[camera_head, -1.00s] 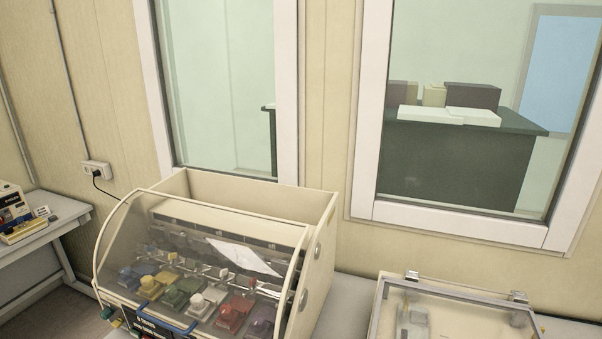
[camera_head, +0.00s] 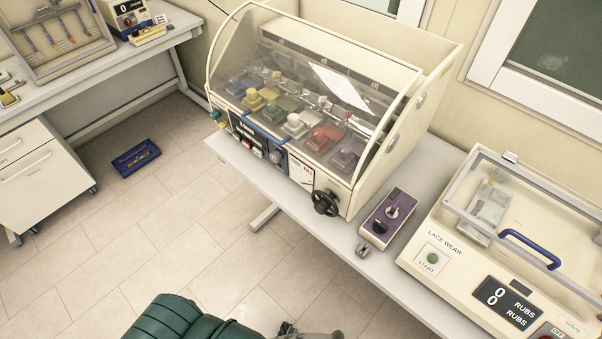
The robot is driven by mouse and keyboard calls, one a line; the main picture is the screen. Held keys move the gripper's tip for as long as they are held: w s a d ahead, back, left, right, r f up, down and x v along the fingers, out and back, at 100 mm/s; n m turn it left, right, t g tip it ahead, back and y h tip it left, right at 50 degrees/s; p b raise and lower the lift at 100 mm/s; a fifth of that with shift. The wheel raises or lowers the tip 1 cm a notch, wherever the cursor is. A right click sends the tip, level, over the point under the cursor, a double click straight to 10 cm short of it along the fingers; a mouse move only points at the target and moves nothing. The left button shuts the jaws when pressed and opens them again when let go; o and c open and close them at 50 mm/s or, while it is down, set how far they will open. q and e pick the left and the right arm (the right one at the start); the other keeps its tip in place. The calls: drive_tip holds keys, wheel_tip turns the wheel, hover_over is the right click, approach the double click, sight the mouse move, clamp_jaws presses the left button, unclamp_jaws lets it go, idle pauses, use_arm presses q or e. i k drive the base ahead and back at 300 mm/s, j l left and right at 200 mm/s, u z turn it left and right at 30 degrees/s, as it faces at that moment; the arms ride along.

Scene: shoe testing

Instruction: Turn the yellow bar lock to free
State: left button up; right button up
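A beige shoe flexing machine (camera_head: 435,45) with a curved clear cover stands on the bench in the upper middle. A row of coloured shoes shows behind the cover, and a blue handle (camera_head: 265,132) crosses its front. A black handwheel (camera_head: 325,203) sits at its lower right front. Small coloured parts (camera_head: 218,116) sit at its left front corner, too small to tell apart. I cannot make out a yellow bar lock for certain or how it is turned.
A purple control box (camera_head: 389,217) stands right of the machine, beside the lace wear tester (camera_head: 425,238). A blue tray (camera_head: 136,157) lies on the floor. A left table (camera_head: 75,82) holds other devices. A dark green ribbed shape (camera_head: 185,320) fills part of the bottom edge.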

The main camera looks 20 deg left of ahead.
sight(223, 125)
drive_tip(key=k+u, duration=0.15)
drive_tip(key=u, duration=1.2)
